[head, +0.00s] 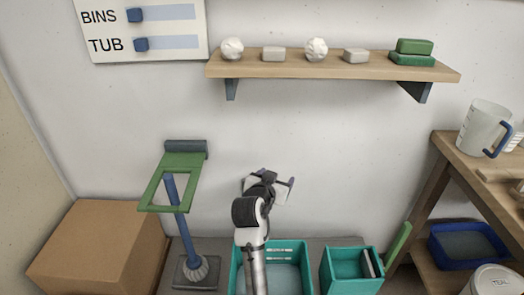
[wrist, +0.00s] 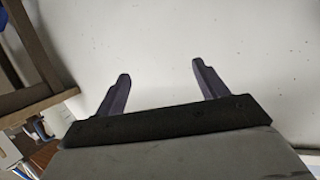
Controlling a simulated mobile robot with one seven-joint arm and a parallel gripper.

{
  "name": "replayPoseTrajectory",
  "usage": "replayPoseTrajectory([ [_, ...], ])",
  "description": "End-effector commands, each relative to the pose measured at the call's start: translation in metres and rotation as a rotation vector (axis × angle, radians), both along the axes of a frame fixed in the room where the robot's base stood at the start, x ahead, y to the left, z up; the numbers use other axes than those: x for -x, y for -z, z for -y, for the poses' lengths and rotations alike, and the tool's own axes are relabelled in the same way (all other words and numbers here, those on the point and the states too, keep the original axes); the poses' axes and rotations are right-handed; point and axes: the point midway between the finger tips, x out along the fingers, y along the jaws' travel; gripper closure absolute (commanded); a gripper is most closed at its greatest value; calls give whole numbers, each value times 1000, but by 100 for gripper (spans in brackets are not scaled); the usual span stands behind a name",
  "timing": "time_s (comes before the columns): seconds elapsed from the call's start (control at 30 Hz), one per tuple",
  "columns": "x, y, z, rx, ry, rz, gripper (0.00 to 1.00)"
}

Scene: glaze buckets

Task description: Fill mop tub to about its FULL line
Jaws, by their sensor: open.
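A teal tub (head: 304,262) with a slotted far wall stands at the bottom middle, cut off by the picture edge and partly hidden by my arm. It may be the mop tub. Its inside shows pale, and I cannot make out a FULL line or the water level. A clear jug (head: 478,128) with a blue handle stands upright on the wooden table at the right. My gripper (head: 277,178) is above the tub's far side, in front of the wall, apart from the jug. In the wrist view my gripper (wrist: 161,70) is open and empty against the bare wall.
A smaller teal bin (head: 345,284) stands right of the tub. A blue basin (head: 436,246) and a white bucket (head: 492,280) are at lower right. A green frame (head: 184,162) on a blue post and a cardboard box (head: 90,240) are left. A wall shelf (head: 290,68) is above.

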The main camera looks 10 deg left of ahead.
Motion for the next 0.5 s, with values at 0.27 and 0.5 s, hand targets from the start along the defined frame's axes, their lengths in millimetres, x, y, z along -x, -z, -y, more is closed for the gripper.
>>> replayPoseTrajectory([
  [0.27, 2, -52, -8, 13, -139, 157, 28],
  [0.5, 12, -90, -26, 32, -240, 293, 28],
])
